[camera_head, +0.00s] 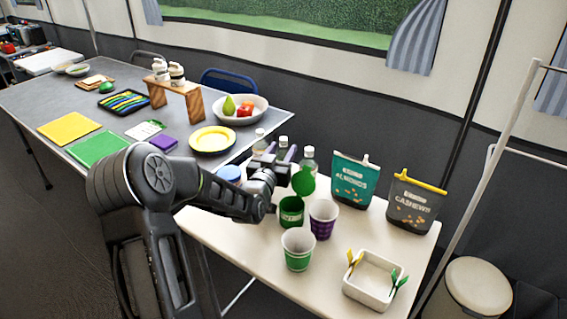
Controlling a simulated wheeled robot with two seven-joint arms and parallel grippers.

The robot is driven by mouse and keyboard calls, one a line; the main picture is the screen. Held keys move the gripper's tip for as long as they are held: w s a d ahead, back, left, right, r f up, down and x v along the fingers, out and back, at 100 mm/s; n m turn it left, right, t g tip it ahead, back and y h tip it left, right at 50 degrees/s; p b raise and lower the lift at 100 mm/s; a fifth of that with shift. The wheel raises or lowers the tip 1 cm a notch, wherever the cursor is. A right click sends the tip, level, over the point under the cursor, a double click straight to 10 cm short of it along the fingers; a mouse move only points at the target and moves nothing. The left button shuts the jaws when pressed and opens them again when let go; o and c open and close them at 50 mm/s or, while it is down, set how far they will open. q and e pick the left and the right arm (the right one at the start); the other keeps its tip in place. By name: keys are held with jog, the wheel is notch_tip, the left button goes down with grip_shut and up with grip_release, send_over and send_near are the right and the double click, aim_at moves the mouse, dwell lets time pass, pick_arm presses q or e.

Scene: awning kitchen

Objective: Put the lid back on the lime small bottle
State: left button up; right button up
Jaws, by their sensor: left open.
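My left gripper (279,166) is open over the left part of the white table, among several small clear bottles with pale caps. One bottle (308,160) stands just right of the fingers, and another bottle (260,141) stands behind them. The gripper partly hides the bottles between. I cannot tell which one is the lime small bottle, and no loose lid for it can be made out. A green container (291,211) stands in front of the gripper, with a round green piece (303,181) upright above it. My right gripper is not in view.
A purple cup (323,218) and a green-white cup (298,249) stand near the front. An almonds pouch (352,180) and a cashews pouch (413,203) stand at the right. A white dish (373,281) holds small picks. A grey table (60,103) with plates adjoins at the left.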

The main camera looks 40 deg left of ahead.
pick_arm(q)
jog(key=shift+c, duration=0.3)
grip_shut()
jog(key=shift+d+f, duration=0.1)
jog(key=shift+f, duration=0.05)
dwell(1.0)
